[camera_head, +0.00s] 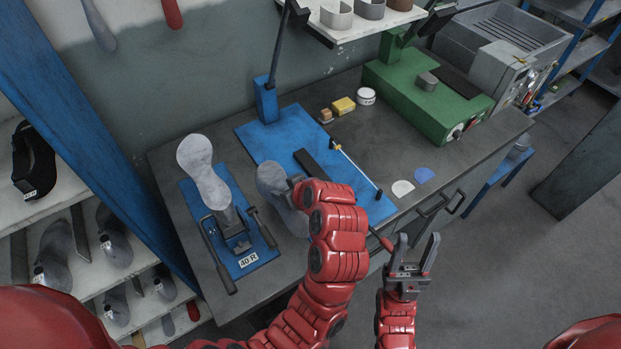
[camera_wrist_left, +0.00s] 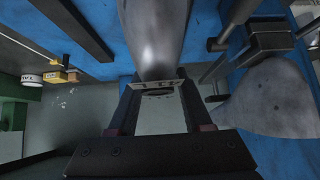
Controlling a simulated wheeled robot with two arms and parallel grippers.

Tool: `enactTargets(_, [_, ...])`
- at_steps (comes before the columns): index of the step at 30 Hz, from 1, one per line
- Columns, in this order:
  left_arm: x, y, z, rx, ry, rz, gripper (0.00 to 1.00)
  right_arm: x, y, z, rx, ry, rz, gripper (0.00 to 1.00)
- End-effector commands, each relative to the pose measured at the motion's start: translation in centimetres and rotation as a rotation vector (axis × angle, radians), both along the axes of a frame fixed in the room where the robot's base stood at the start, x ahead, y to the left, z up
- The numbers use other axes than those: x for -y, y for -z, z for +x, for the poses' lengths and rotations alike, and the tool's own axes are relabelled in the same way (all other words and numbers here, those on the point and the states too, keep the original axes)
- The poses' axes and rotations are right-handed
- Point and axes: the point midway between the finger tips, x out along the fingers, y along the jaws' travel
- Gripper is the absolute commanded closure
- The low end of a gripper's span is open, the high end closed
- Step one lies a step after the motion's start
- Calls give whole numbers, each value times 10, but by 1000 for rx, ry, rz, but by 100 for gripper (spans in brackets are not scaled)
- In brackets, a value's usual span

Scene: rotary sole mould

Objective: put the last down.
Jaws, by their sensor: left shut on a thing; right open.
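A grey shoe last (camera_head: 272,182) shows beside my left wrist in the head view, near the left edge of the blue mat (camera_head: 257,141). My left gripper (camera_wrist_left: 158,102) is shut on the last's end in the left wrist view, where the last (camera_wrist_left: 158,35) extends up between the fingers over blue. In the head view the red wrist hides these fingers. I cannot tell whether the last touches the surface below. My right gripper (camera_head: 410,262) is open and empty in front of the table's front edge.
A blue mould base (camera_head: 262,251) labelled 40 R, with a grey sole-shaped plate (camera_head: 203,170) and levers, stands left of the last. A dark bar (camera_head: 314,164) and a thin rod (camera_head: 352,165) lie on the mat. A green machine (camera_head: 420,100) stands at the back right. Shelves with lasts are left.

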Motion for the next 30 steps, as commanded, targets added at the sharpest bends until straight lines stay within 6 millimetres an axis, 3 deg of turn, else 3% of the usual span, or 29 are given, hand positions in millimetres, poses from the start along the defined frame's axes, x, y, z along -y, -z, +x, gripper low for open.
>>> enactTargets(30, [75, 8, 120, 6, 2, 3, 100, 0, -49, 0, 0, 0, 0, 50])
